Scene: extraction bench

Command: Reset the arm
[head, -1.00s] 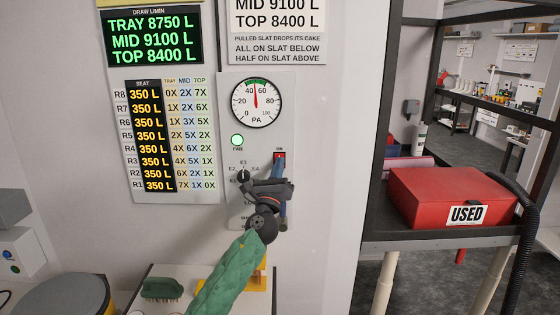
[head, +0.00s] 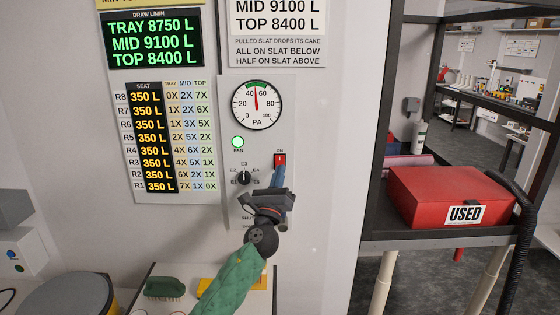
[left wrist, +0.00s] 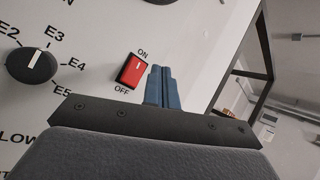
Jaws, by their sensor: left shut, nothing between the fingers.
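My left gripper (head: 278,175) is in front of the wall panel, below and beside the red ON/OFF switch (head: 280,160). Its two blue fingers are together with nothing between them; they show in the left wrist view (left wrist: 163,87) just right of the red switch (left wrist: 132,71). I cannot tell for sure whether they touch the panel. The black selector knob (head: 243,177), marked with E positions, is left of the gripper; it also shows in the left wrist view (left wrist: 32,64). My right gripper is not in view.
A gauge (head: 256,103) and a lit green lamp (head: 237,142) are above on the panel. A red box (head: 440,190) labelled USED sits on a dark shelf at right. A green brush (head: 165,287) lies on the bench below. Open space lies between the panel and the shelf.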

